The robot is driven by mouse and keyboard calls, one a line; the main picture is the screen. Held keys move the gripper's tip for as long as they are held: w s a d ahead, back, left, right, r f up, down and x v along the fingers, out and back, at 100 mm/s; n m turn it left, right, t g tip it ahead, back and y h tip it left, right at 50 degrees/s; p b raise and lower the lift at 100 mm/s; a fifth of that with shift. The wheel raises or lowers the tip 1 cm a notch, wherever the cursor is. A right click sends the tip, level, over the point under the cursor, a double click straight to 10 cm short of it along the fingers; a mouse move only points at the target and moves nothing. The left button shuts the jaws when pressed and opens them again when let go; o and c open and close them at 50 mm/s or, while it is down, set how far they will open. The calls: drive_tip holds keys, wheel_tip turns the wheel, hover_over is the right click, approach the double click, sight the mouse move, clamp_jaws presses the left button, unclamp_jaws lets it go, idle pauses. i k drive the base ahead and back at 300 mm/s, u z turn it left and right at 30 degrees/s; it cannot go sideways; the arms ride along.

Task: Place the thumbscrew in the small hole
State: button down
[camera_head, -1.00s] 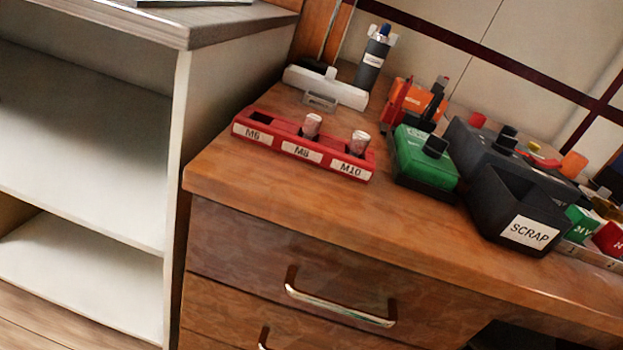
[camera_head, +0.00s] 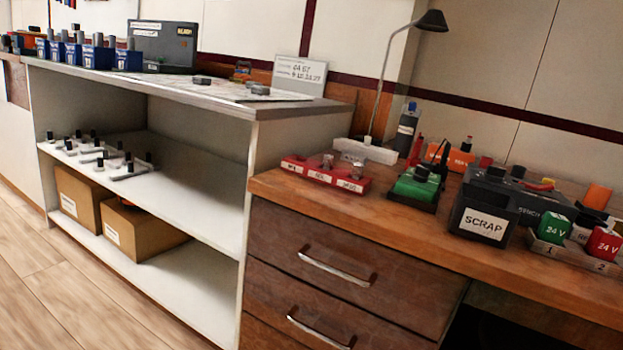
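A red block (camera_head: 308,172) with several white labels stands near the left end of the wooden desk. Two metallic knobbed pieces, a left one (camera_head: 327,161) and a right one (camera_head: 357,171), stand upright in it and look like thumbscrews. The left end of the block carries no such piece. Its holes are too small to make out in this view, and the labels are hard to read. My gripper is not in view, so I cannot tell whether it holds anything.
The desk (camera_head: 290,203) also bears a green device (camera_head: 415,188), a black SCRAP bin (camera_head: 482,222), a blue-capped bottle (camera_head: 406,130) and a lamp (camera_head: 385,75). A taller shelf unit (camera_head: 200,88) adjoins it on the left. Bare desktop lies before the red block.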

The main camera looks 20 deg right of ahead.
sight(298, 169)
drive_tip(key=z, duration=0.95)
drive_tip(key=i, duration=1)
drive_tip(key=z, duration=0.05)
